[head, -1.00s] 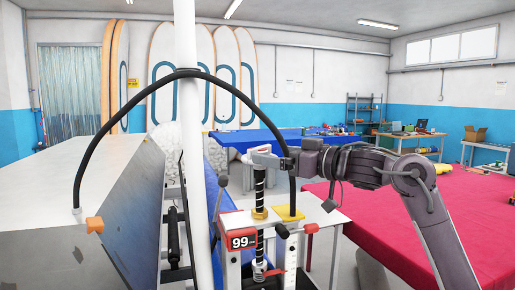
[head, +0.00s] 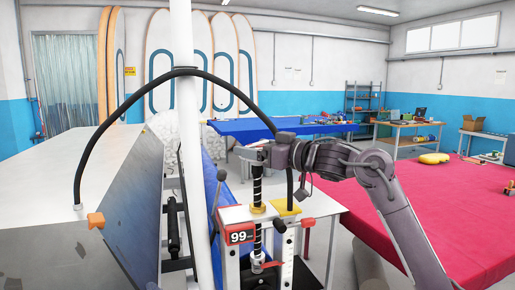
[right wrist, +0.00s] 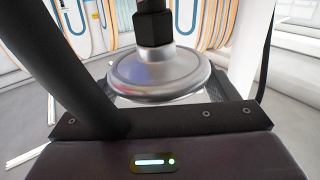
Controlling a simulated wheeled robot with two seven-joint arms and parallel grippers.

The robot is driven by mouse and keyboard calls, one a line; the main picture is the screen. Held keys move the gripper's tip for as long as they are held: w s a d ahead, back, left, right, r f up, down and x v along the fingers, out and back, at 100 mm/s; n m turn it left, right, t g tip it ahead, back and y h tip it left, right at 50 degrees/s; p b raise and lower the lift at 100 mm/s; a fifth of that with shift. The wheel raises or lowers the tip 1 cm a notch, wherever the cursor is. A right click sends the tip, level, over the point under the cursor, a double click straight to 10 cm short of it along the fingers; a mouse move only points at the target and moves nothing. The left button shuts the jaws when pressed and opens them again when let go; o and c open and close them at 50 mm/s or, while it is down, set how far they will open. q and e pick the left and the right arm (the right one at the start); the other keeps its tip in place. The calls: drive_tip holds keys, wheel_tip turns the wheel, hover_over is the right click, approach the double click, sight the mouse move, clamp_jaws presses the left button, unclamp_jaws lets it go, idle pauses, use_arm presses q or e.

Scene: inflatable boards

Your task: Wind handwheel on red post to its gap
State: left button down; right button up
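The red post (head: 227,256) stands in the middle of the head view, with a red-framed display reading 99. A dark threaded spindle (head: 257,187) rises beside it through a brass-coloured nut. My right gripper (head: 262,153) is at the top of this spindle, where it mostly hides the handwheel. In the right wrist view the handwheel is a silver disc (right wrist: 160,78) under a black hex-shaped piece, close in front of the gripper body. Whether the fingers touch or clamp its rim is unclear. My left gripper is not in view.
A black hose (head: 122,102) arches past the white pole (head: 186,165) at left. A yellow block (head: 286,207) sits right of the spindle. A grey slanted panel (head: 135,205) stands left, a red-covered table (head: 440,215) right, and a blue table (head: 270,127) behind.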

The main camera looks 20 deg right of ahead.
drive_tip(key=shift+m+t+h, duration=0.3)
drive_tip(key=shift+m+h, duration=0.1)
drive_tip(key=shift+h, duration=0.1)
drive_tip(key=shift+c, duration=0.3)
drive_tip(key=m+t+h+b, duration=0.1)
drive_tip(key=m+t+h, duration=0.1)
drive_tip(key=m+h, duration=0.1)
drive_tip(key=shift+h, duration=0.7)
drive_tip(key=m+h+b, duration=0.1)
drive_tip(key=h, duration=0.1)
drive_tip(key=shift+s+f+m+t+h, duration=0.1)
drive_tip(key=shift+m+t+h, duration=0.2)
drive_tip(key=shift+m, duration=0.1)
drive_tip(key=m+h+b, duration=0.3)
drive_tip(key=h+b, duration=0.1)
drive_tip(key=shift+h, duration=0.4)
drive_tip(key=shift+m+h+b, duration=0.5)
drive_tip(key=shift+h+b, duration=0.3)
drive_tip(key=shift+c, duration=0.5)
drive_tip(key=shift+r+m+h+b, duration=0.4)
drive_tip(key=shift+h+b, duration=0.1)
drive_tip(key=shift+h, duration=0.1)
drive_tip(key=shift+d, duration=0.1)
